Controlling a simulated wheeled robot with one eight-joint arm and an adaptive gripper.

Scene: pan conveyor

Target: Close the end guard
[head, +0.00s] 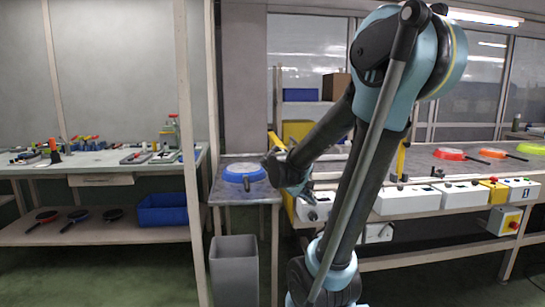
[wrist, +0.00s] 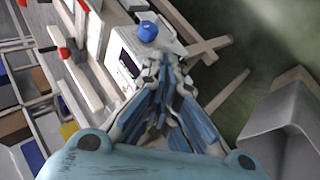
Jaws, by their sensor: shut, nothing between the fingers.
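A yellow bar (head: 277,141) stands at the left end of the conveyor line and looks like the end guard; its full shape and whether it is open or closed are hard to tell, since my arm covers part of that end. My gripper (head: 270,167) is at the conveyor's left end, just right of a blue pan-like disc (head: 244,173) on a small side table (head: 228,192). In the wrist view my gripper's fingers (wrist: 158,92) are together and empty, in front of a white box (wrist: 126,62) with a dark panel. I cannot tell whether they touch anything.
A grey bin (head: 234,270) stands on the floor before the side table; it also shows in the wrist view (wrist: 262,112). White control boxes (head: 408,201) line the conveyor front, with red and orange pans (head: 449,154) farther right. A workbench (head: 100,162) with tools stands left.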

